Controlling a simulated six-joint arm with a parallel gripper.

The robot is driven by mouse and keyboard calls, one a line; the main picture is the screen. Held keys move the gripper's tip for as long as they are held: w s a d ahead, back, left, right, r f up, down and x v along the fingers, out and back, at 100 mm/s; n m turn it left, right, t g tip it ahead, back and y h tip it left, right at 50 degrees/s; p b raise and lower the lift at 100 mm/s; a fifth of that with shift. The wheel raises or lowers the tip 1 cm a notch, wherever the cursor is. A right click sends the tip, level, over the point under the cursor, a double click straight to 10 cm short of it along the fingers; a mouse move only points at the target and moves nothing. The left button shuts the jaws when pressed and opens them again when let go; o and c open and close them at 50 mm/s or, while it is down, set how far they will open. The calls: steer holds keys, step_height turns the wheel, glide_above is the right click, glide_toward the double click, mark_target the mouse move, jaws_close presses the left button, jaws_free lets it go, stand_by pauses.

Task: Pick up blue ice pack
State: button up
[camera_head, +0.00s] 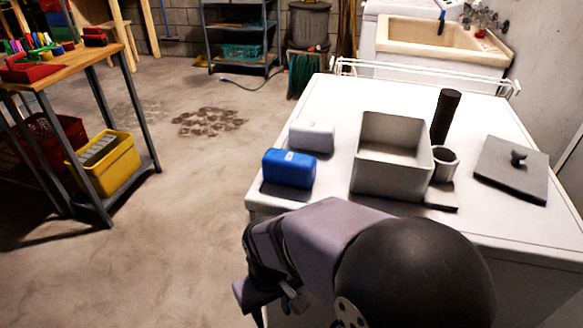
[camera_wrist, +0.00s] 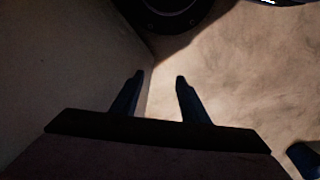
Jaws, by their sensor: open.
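The blue ice pack (camera_head: 288,169) is a small rounded blue block with a pale label, near the left front corner of the white worktop (camera_head: 335,100). In the head view my gripper (camera_head: 262,308) hangs low, beside the front left corner of the white unit and below its top, apart from the ice pack. In the wrist view my gripper (camera_wrist: 158,78) shows two dark fingers spread apart with nothing between them, over the concrete floor. The ice pack is not seen in the wrist view.
A white block (camera_head: 312,136) sits just behind the ice pack. A grey open bin (camera_head: 391,185) stands to the right, with a black cylinder (camera_head: 445,117), a small cup (camera_head: 444,163) and a flat grey lid (camera_head: 512,172). A workbench (camera_head: 70,62) stands at left; floor between is clear.

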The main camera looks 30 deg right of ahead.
steer(key=o, duration=1.4)
steer(key=shift+a, duration=0.1)
